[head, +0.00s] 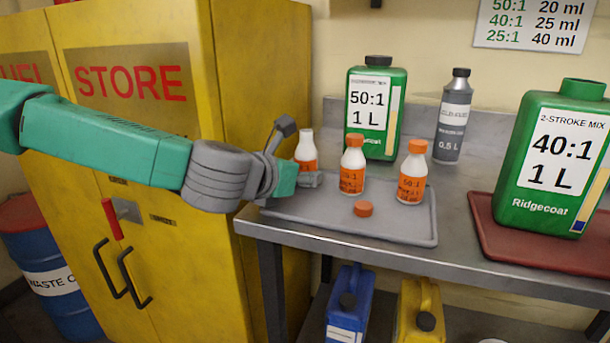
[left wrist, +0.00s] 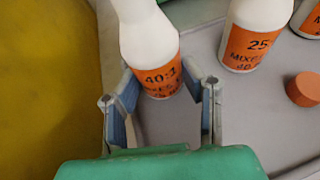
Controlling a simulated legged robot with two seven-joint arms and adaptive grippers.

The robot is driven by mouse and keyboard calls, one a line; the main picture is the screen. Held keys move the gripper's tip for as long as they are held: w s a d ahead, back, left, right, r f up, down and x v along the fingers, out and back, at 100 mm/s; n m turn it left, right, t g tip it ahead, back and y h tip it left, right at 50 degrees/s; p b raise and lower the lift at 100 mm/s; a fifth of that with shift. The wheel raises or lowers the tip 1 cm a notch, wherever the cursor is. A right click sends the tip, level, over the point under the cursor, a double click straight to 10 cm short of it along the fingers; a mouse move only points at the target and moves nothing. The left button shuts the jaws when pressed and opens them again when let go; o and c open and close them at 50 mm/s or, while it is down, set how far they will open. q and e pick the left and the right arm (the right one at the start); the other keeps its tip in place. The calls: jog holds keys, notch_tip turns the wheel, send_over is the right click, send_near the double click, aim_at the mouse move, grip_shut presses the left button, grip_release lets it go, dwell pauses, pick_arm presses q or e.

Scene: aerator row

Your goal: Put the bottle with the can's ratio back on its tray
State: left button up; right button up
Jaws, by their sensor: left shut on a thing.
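My left gripper (head: 308,179) is shut on an uncapped white bottle (head: 306,148) with an orange label. In the left wrist view this bottle (left wrist: 155,60) reads 40:1 and sits between the two fingers (left wrist: 160,98). It stands about upright at the left end of the grey tray (head: 400,232); I cannot tell whether its base touches the tray. The green can (head: 540,205) on the red tray (head: 510,250) reads 40:1, 1 L. An orange cap (head: 363,209) lies on the grey tray. My right gripper is not in view.
Two orange-capped bottles stand on the grey tray: the middle one (head: 352,160), apparently 25:1, and the right one (head: 412,170). Behind are a green 50:1 can (head: 376,140) and a grey bottle (head: 454,115). A yellow cabinet (head: 225,70) stands left of the bench.

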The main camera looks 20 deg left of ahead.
pick_arm(q)
jog(key=o, duration=1.1)
jog(key=shift+a+f, duration=0.15)
jog(key=shift+a, duration=0.2)
jog(key=shift+c, duration=0.2)
jog(key=shift+w+a+f, duration=0.1)
jog(key=shift+d, duration=0.5)
jog(key=shift+r, duration=0.35)
jog(key=v, duration=0.3)
jog(key=p+v, duration=0.1)
jog(key=v, duration=0.1)
jog(key=p+v, duration=0.1)
jog(key=v, duration=0.2)
jog(key=shift+a+r, duration=0.1)
jog(key=shift+a, duration=0.2)
jog(key=v, duration=0.1)
jog(key=b+v, duration=0.1)
jog(key=shift+s, duration=0.4)
jog(key=shift+s+r, duration=0.1)
jog(key=shift+s, duration=0.4)
jog(key=shift+s+a+r, duration=0.1)
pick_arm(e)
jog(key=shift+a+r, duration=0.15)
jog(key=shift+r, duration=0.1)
